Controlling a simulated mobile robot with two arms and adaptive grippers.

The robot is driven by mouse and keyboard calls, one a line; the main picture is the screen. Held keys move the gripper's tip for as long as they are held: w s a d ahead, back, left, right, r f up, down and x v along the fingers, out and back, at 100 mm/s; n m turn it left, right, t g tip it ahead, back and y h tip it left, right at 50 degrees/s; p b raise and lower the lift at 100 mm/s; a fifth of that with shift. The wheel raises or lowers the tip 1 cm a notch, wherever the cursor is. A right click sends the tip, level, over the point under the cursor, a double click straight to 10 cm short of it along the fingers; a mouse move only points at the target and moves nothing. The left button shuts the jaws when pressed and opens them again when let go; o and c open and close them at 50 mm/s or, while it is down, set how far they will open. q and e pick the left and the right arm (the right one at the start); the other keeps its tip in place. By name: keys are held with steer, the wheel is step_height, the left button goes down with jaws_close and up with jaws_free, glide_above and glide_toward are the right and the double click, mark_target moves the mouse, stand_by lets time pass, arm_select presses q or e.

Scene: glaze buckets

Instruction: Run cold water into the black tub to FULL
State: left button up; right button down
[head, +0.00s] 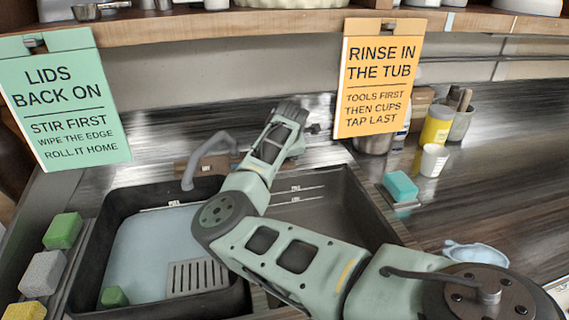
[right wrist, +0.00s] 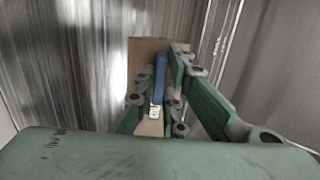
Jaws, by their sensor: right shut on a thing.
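The black tub (head: 92,245) is at the lower left in the head view. A pale blue, flat surface fills much of its inside; I cannot tell for sure whether it is water. A FULL mark shows near its back wall. The grey spout (head: 208,150) arches over its back edge, and no stream is clear. My right gripper (head: 285,118) is behind the tubs, at the wall by the spout. In the right wrist view my right gripper (right wrist: 158,105) is shut on a blue lever (right wrist: 159,78) in front of a brown plate. My left gripper is not in view.
A grated plate (head: 197,277) and a green piece (head: 114,297) are in the tub. A second dark basin (head: 325,205) adjoins at right. Sponges (head: 63,230) line the left edge. A teal sponge (head: 400,186) and cups (head: 433,160) stand right. Signs hang from the shelf (head: 250,25).

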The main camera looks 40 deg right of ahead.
stand_by(0.3)
steer(key=c, duration=1.8)
jaws_free()
steer(key=v, duration=1.2)
steer(key=shift+w, duration=0.1)
steer(key=shift+a, duration=0.1)
